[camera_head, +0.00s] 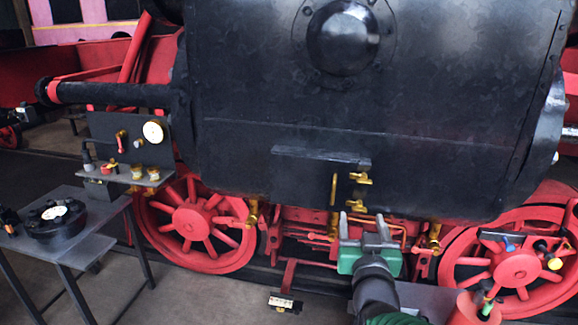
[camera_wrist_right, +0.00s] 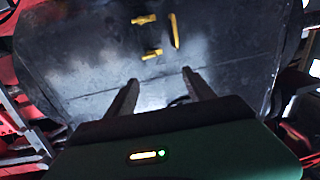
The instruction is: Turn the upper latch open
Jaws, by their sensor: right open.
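The upper latch (camera_head: 360,178) is a small brass piece on the dark front of the engine, just right of a vertical brass bar (camera_head: 334,190). A second, lower brass latch (camera_head: 356,205) sits below it. In the right wrist view, two brass latches (camera_wrist_right: 144,19) (camera_wrist_right: 152,54) and the bar (camera_wrist_right: 174,30) show beyond the fingers; I cannot tell there which latch is upper. My right gripper (camera_head: 363,220), with a green body, is open and empty below the latches, its fingers pointing up toward them. The fingers also show apart in the right wrist view (camera_wrist_right: 160,78). My left gripper is out of view.
A dark ledge (camera_head: 320,157) juts out above the latches. Red wheels (camera_head: 198,222) (camera_head: 515,265) and brass fittings (camera_head: 434,238) lie below the dark body. A gauge panel (camera_head: 128,142) and a dark table (camera_head: 50,240) stand at left.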

